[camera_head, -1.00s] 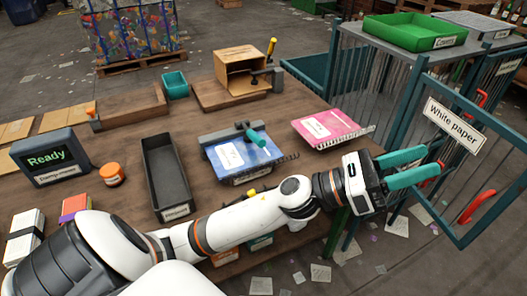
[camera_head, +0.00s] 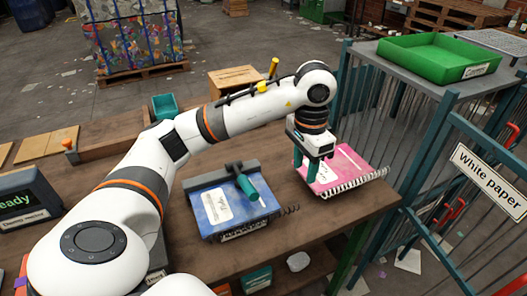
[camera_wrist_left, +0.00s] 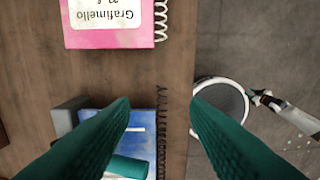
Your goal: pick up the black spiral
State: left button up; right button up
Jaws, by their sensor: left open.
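The black spiral (camera_head: 291,210) is a thin coil on the wooden table, at the right edge of the blue notebook (camera_head: 215,212). In the left wrist view the spiral (camera_wrist_left: 162,130) runs lengthwise between my fingers, with the blue notebook (camera_wrist_left: 150,125) close on its left. My left gripper (camera_head: 305,172) points down above the table, beside the pink notebook (camera_head: 335,168). Its teal fingers (camera_wrist_left: 160,100) are wide open and empty, apart from the spiral and above it. The pink notebook (camera_wrist_left: 105,38) has its own spiral along one edge. My right gripper is out of view.
A dark clamp with a teal handle (camera_head: 246,187) lies on the blue notebook. The table (camera_head: 340,218) ends just right of the spiral. A teal cage with a White paper sign (camera_head: 486,178) stands to the right, with a green tray (camera_head: 440,58) on top.

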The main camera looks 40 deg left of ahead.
pick_arm(q)
send_over(298, 204)
notch_tip(298, 204, down, 6)
jog(key=shift+r+p, duration=0.1)
jog(key=shift+p, duration=0.35)
jog(key=shift+f, duration=0.35)
notch_tip(298, 204, down, 3)
jog(key=shift+s+d+f+p, duration=0.1)
jog(key=shift+s+f+p, duration=0.1)
jog(key=shift+p, duration=0.45)
jog(key=shift+w+f, duration=0.15)
jog(key=shift+f, duration=0.5)
jog(key=shift+c, duration=1.1)
grip_shut()
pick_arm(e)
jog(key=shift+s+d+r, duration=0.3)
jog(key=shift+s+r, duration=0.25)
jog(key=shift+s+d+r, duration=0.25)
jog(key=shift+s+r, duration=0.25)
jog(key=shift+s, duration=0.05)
